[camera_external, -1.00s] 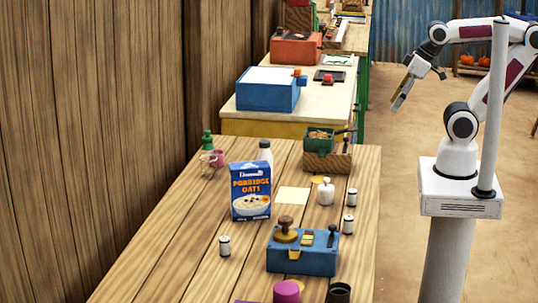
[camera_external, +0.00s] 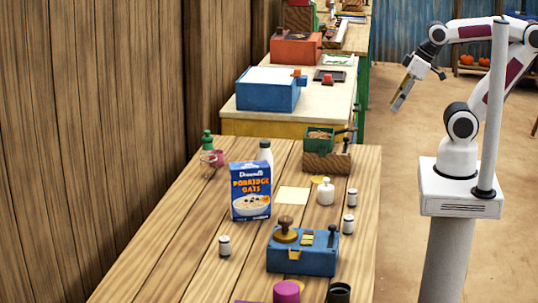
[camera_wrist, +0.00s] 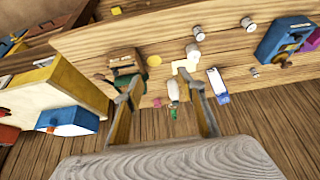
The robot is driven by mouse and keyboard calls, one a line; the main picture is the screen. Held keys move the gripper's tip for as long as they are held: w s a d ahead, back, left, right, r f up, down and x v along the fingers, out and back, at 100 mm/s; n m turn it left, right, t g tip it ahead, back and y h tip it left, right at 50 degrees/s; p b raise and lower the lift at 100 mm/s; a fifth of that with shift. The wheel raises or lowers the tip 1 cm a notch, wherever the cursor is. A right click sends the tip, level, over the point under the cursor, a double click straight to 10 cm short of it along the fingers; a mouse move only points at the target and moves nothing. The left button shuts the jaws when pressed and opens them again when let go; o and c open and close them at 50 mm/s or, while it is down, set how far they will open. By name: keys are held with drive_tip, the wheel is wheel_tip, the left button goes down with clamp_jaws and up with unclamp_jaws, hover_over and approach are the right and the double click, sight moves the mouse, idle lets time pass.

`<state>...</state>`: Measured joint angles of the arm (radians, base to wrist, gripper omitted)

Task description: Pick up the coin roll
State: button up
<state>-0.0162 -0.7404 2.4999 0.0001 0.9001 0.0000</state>
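Three small white cylinders with dark ends stand on the near wooden table, and any of them could be the coin roll; I cannot tell which. One cylinder (camera_external: 225,246) is left of the blue box with levers, and two more, a front one (camera_external: 348,224) and a rear one (camera_external: 352,197), are near the right edge. Small white cylinders also show at the top of the wrist view, one (camera_wrist: 198,33) near the middle and another (camera_wrist: 247,23) right of it. My gripper (camera_external: 403,93) is raised right of the table, far from them. Its fingers (camera_wrist: 160,80) are apart and empty.
A porridge oats box (camera_external: 250,192), a white jar (camera_external: 325,192), a blue lever box (camera_external: 302,251) and a green-topped wooden block (camera_external: 327,160) stand on the table. A second table (camera_external: 315,103) with a blue box (camera_external: 268,90) lies behind. The table's left front is clear.

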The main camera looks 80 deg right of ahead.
drive_tip(key=f, duration=0.1)
drive_tip(key=m+g, duration=0.6)
drive_tip(key=m, duration=1.1)
hover_over(353, 190)
wheel_tip(353, 190, down, 19)
drive_tip(key=shift+s, duration=0.1)
drive_tip(key=shift+m, duration=1)
drive_tip(key=shift+f, duration=1.3)
